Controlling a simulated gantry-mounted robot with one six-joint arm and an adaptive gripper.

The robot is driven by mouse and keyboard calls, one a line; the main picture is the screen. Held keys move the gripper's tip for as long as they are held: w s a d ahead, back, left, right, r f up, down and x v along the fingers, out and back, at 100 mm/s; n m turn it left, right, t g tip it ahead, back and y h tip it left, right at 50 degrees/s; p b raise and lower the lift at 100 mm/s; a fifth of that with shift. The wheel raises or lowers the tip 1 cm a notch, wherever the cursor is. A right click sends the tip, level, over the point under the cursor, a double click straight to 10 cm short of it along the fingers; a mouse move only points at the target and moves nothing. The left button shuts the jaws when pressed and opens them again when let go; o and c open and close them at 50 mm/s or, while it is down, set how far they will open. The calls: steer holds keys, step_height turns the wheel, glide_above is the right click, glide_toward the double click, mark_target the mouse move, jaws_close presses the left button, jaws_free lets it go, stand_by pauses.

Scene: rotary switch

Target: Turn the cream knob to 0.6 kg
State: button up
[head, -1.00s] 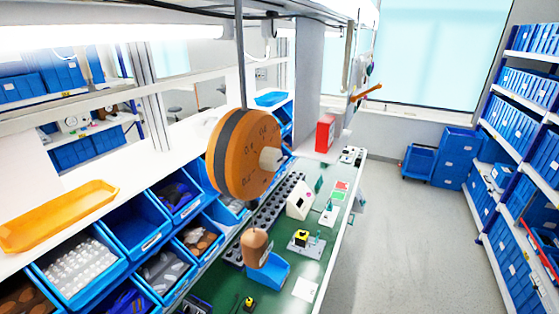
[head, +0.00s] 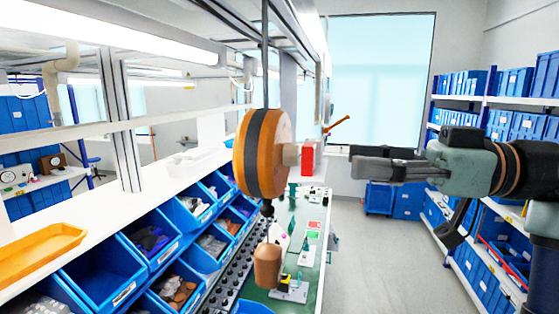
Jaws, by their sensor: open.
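The cream knob (head: 291,154) sticks out to the right from the face of a round orange wooden dial (head: 279,140) with a dark band around its rim. The dial hangs from a dark rod and is seen nearly edge-on in the head view, so I cannot read its scale or where the knob points. My gripper (head: 353,160) is to the right of the knob, at about the same height in the picture, with its fingers towards the knob. It is open and empty, and a gap shows between it and the knob.
A brown weight (head: 267,266) hangs below the dial over the green bench (head: 310,250). A red box (head: 308,158) shows beyond the knob. Blue bins (head: 105,268) and an orange tray (head: 38,243) are at the left, with shelves (head: 500,100) at the right.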

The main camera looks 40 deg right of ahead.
mark_target(299, 157)
steer(key=p+x, duration=0.1)
steer(key=x, duration=0.6)
steer(key=shift+w+a+p, duration=0.15)
steer(key=shift+w+p, duration=0.1)
steer(key=shift+p, duration=0.15)
jaws_close()
